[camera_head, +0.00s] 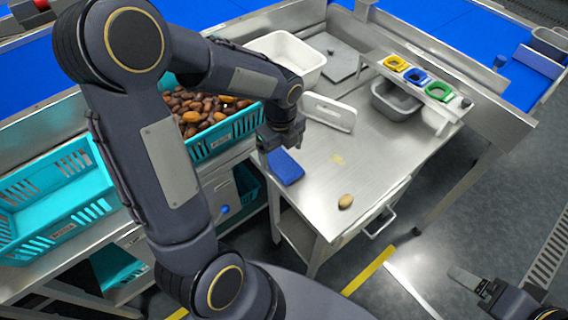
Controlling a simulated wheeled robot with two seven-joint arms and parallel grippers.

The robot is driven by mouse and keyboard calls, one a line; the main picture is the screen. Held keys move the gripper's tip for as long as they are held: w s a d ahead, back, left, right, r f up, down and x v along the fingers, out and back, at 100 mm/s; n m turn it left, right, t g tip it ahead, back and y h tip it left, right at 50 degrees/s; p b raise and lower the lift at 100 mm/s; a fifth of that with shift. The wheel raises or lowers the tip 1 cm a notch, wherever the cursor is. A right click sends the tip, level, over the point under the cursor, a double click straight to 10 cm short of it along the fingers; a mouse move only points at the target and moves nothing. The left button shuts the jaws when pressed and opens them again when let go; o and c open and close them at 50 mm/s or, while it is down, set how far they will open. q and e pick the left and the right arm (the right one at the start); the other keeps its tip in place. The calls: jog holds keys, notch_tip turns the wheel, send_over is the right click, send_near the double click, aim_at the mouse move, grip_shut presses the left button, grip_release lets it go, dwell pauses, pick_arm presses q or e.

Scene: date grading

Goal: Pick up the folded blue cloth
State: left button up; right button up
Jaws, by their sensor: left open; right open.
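The folded blue cloth (286,167) lies flat on the steel table (325,192), near its left edge. My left gripper (272,145) is just above and behind the cloth's upper left end, pointing down. Its fingers are small and partly hidden by the wrist, and nothing shows held in it. I cannot tell whether it touches the cloth. My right gripper (468,280) is at the lower right, over the floor and away from the table, open and empty.
A teal crate of dates (232,131) stands left of the cloth. An empty teal crate (50,200) is further left. A white tub (290,52), a white upright board (329,112) and a grey bin (396,103) stand behind. One date (345,201) lies near the front edge.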

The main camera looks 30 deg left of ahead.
aim_at(282, 162)
pick_arm(q)
jog(key=f, duration=0.4)
jog(key=shift+w+f, duration=0.25)
jog(key=shift+f, duration=0.05)
jog(key=c, duration=1.1)
jog(key=shift+o, duration=0.2)
jog(key=shift+r, duration=0.15)
